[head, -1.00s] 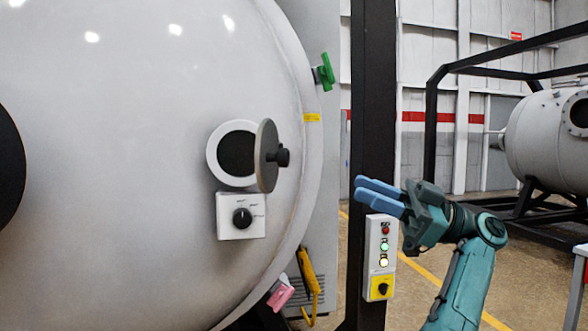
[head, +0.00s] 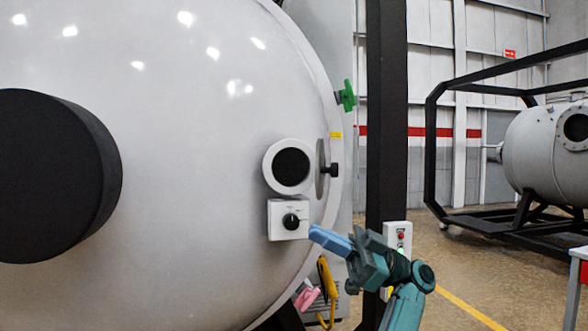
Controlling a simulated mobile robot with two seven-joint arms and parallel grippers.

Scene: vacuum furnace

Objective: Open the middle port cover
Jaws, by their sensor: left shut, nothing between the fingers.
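A round port with a white rim (head: 269,167) and dark opening is on the large white furnace door (head: 190,120). Its grey disc cover (head: 320,172) stands swung out at the port's right, nearly edge-on, with a black knob (head: 334,170) facing right. The port opening is uncovered. My left gripper (head: 316,236), with blue fingers, is shut and empty, below the cover. Its tips appear close to the right side of the white dial box (head: 276,228); I cannot tell whether they touch. My right gripper is not in view.
A large black cylinder (head: 55,175) projects from the door at left. A green handle (head: 346,96), pink part (head: 307,298) and yellow handle (head: 325,285) line the door's right edge. A black post (head: 386,110) and button panel (head: 397,233) stand close behind my arm.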

